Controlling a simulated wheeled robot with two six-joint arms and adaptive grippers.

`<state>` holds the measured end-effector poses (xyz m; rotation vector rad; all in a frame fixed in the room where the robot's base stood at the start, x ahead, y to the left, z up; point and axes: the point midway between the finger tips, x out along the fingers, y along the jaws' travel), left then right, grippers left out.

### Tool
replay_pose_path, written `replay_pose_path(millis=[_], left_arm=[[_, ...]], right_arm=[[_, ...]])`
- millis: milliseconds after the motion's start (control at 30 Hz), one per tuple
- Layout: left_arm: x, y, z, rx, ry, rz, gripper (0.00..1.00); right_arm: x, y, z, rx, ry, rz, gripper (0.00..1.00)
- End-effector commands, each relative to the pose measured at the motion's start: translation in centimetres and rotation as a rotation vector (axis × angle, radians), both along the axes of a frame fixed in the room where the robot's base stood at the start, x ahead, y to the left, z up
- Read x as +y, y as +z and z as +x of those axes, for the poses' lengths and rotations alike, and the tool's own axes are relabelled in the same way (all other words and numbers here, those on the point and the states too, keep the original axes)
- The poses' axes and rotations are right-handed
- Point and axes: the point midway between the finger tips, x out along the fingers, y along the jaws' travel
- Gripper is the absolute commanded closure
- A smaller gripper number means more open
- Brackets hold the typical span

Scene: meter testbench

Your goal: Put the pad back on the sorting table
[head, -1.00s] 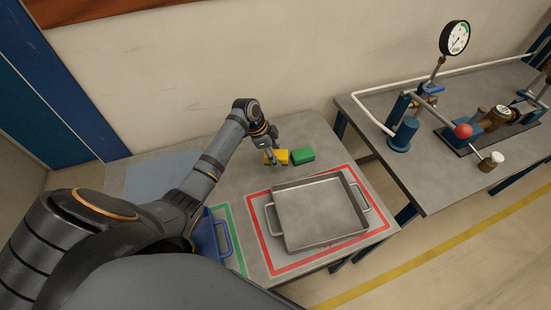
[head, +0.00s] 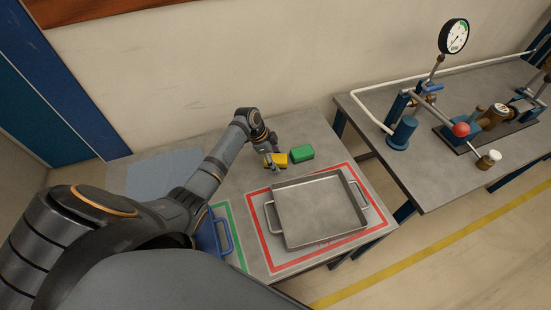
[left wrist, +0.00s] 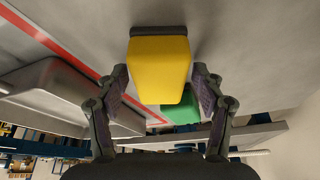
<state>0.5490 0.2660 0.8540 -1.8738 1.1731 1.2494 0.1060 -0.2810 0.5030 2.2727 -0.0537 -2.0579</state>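A yellow pad (head: 281,159) with a dark grey base rests on the sorting table (head: 240,183), left of the green pad (head: 302,151). My left gripper (head: 273,161) is down at the yellow pad. In the left wrist view, the yellow pad (left wrist: 159,68) stands between the two fingers of my left gripper (left wrist: 159,85). The fingers are spread, with a narrow gap on each side of the pad. The green pad (left wrist: 181,114) shows behind it. My right gripper is not in view.
A grey metal tray (head: 320,208) with two handles lies in the red outlined area, near the gripper. A blue handled object (head: 213,234) is by the green outline, partly hidden by my arm. Right stands a bench with a gauge (head: 454,36). The wall is behind.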

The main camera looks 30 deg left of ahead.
Motion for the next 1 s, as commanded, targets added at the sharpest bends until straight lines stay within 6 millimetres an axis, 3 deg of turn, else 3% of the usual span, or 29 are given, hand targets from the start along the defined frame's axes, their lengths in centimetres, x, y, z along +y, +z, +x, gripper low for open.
replay_pose_path(millis=[333, 733, 1000], left_arm=[[0.3, 0.8, 0.0, -0.002, 0.0, 0.002, 0.31], [3.4, 9.1, -1.6, -0.003, 0.0, 0.004, 0.31], [4.1, 11.4, -2.0, 0.0, 0.0, 0.0, 0.31]], right_arm=[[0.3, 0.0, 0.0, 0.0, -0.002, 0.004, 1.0], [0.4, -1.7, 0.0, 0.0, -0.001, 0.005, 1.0], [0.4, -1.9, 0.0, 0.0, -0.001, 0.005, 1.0]])
